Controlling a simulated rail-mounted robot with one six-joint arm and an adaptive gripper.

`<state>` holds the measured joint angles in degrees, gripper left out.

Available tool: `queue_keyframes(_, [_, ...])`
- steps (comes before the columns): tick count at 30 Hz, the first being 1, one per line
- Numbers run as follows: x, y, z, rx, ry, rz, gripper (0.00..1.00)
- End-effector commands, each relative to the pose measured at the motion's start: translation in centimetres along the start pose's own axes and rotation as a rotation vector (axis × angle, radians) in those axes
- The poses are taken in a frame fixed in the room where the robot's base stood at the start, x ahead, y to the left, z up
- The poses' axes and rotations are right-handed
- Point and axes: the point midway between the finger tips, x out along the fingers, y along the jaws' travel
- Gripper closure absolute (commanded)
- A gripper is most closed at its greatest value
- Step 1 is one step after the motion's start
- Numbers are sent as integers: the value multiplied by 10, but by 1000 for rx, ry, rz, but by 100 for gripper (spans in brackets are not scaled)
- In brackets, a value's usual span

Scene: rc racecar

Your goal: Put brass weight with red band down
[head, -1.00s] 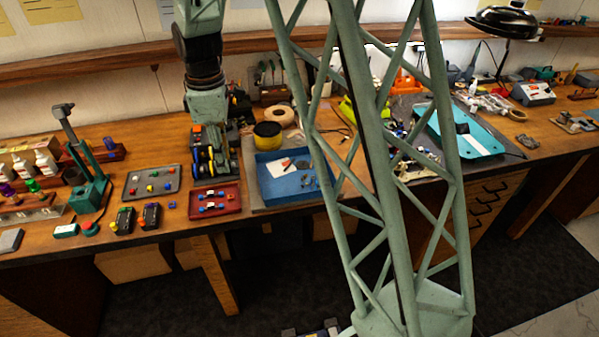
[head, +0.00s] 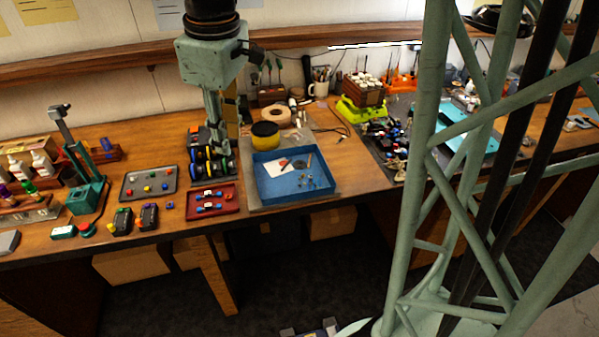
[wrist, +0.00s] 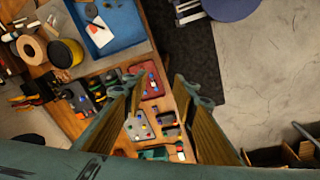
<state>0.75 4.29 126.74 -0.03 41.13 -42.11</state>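My gripper (wrist: 158,85) is open in the wrist view, its two long brown-padded fingers spread apart with nothing visible between them. It is above the workbench, and the red tray (wrist: 152,86) and grey tray (wrist: 139,126) show beyond and between the fingers. I cannot make out a brass weight with a red band in either view. Small brass-coloured pieces (head: 308,181) lie in the blue tray (head: 267,193), too small to identify.
A yellow-and-black spool (head: 265,136) and a tan tape roll (head: 277,116) stand behind the blue tray. A green stand (head: 85,195) rises at left. Two small dark boxes (head: 148,216) sit near the bench's front edge. Small bare patches of wood lie between the trays.

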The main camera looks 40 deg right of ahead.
Motion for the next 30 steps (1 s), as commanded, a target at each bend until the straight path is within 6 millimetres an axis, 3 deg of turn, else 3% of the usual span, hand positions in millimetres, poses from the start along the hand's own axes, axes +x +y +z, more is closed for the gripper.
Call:
queue_keyframes(12, [-55,-38,41,162,42,32,74])
queue_keyframes(30, [-106,-96,105,401,101,60,74])
